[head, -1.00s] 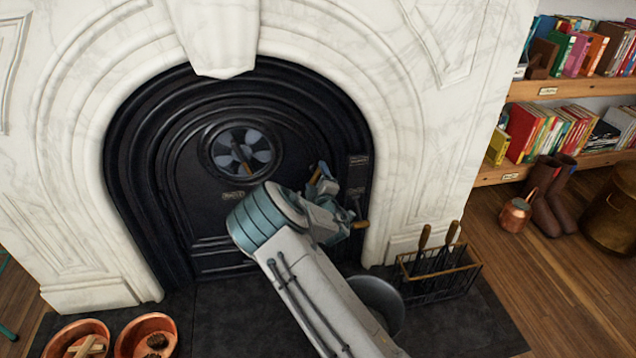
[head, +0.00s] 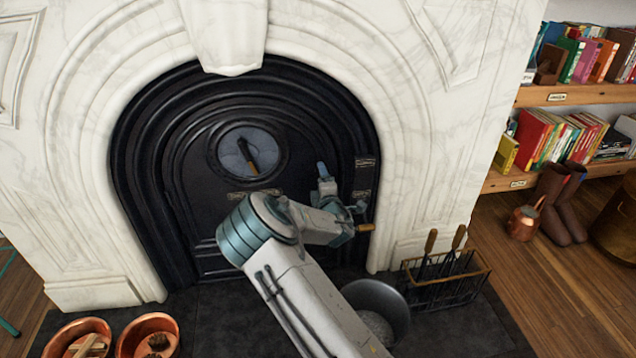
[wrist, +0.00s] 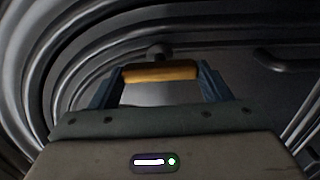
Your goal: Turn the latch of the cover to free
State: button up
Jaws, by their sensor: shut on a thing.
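The cover (head: 196,185) is the black arched iron door in the marble fireplace, and it looks closed. My gripper (head: 338,198) is at its right side, near small label plates (head: 364,162). In the wrist view my gripper (wrist: 160,80) is shut on a short wooden handle (wrist: 160,73), which I take to be the latch's handle. It lies crosswise between the blue fingers. In the head view a wooden handle end (head: 365,228) shows just right of my gripper; the rest of the latch is hidden there.
A round vent with a handle (head: 247,155) is in the door's upper middle. A metal bucket (head: 392,297) and a rack of fire tools (head: 445,280) stand at lower right. Copper bowls (head: 148,322) sit at lower left. Bookshelves (head: 590,98) are at far right.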

jog(key=o, duration=1.1)
jog(key=s+d+p, duration=0.2)
jog(key=s+p, duration=0.2)
jog(key=s, duration=0.9)
jog(key=shift+s+d, duration=0.15)
jog(key=shift+s, duration=0.15)
